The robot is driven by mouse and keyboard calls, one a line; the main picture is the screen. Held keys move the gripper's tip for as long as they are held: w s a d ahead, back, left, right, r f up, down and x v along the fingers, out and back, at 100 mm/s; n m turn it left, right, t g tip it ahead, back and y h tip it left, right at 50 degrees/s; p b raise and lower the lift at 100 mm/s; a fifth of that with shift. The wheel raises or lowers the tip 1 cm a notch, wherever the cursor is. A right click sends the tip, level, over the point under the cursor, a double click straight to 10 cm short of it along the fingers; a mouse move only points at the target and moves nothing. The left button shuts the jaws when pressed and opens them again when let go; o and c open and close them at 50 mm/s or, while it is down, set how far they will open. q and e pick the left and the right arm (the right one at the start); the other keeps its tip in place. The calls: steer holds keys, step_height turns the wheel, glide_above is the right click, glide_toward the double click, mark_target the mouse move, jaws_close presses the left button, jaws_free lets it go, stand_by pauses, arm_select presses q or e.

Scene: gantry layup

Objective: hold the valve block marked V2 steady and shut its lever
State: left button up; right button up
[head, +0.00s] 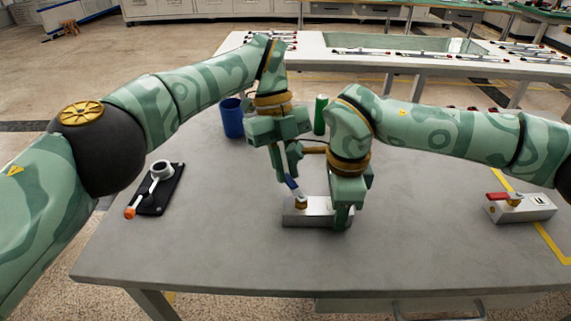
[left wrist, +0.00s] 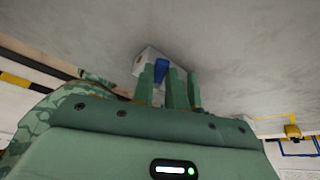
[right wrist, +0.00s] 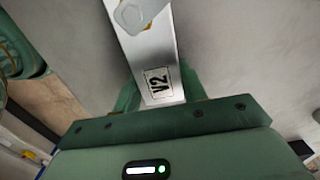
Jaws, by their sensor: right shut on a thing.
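The valve block V2 (head: 303,217) is a silver block on the grey table, with a blue lever (head: 291,183) on a brass stem. Its V2 label (right wrist: 158,84) faces the right wrist camera. My right gripper (head: 343,212) is shut on the block's right end. My left gripper (head: 285,172) points down above the block's left part, its fingers apart and close to the lever. In the left wrist view the blue lever (left wrist: 161,68) shows between and beyond the fingers; I cannot tell whether they touch it.
A second silver block (head: 530,207) with a red lever sits at the right. A black plate (head: 168,190) with a grey fitting and orange-tipped handle lies at the left. A blue cup (head: 232,118) and green cylinder (head: 320,113) stand behind the arms. The table front is clear.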

arm_select(q)
steer(key=o, duration=0.4)
steer(key=shift+o, duration=0.2)
step_height(320, 180, up, 10)
